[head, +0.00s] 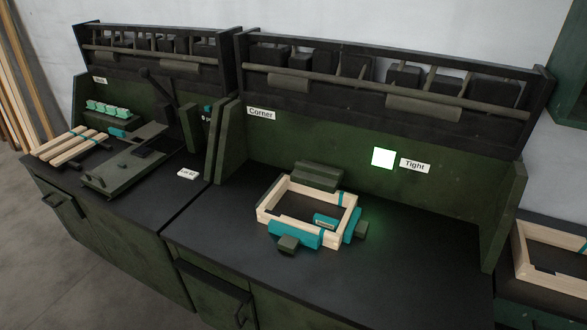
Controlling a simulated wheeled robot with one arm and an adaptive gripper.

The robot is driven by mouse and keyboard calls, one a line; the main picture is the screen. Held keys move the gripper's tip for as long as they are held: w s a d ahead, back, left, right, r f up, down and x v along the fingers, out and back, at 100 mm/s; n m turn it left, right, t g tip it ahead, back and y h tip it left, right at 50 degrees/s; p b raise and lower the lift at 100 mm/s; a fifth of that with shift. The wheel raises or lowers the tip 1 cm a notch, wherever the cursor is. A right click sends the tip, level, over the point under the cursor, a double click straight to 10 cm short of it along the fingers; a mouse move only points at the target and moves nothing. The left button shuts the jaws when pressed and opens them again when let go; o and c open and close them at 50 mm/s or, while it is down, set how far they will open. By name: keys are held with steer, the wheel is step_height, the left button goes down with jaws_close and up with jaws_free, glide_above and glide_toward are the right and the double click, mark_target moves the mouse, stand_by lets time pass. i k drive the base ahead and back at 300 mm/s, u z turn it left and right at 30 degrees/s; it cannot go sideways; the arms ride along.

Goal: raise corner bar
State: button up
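On the station labelled "Corner" (261,114), a square pale wooden frame (275,197) lies flat on the dark bench top. Teal pieces sit against its front side (293,236) and right side (353,226). A smaller teal piece with a pale label (325,222) shows inside the frame near its front right corner. Dark green blocks stand behind the frame (318,174), in front of it (288,244) and to its right (361,231). I cannot tell which piece is the corner bar. My gripper is not in view.
A lit white square (383,157) glows beside the label "Tight" (415,166). The left bench holds wooden slats (68,146), a green jig (125,165) and a dark lever (157,90). Another wooden frame (522,262) stands at the right edge. The Corner bench's right part is clear.

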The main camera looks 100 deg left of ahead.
mark_target(311, 174)
steer(key=u, duration=3.85)
steer(key=i, duration=1.45)
steer(key=z, duration=0.05)
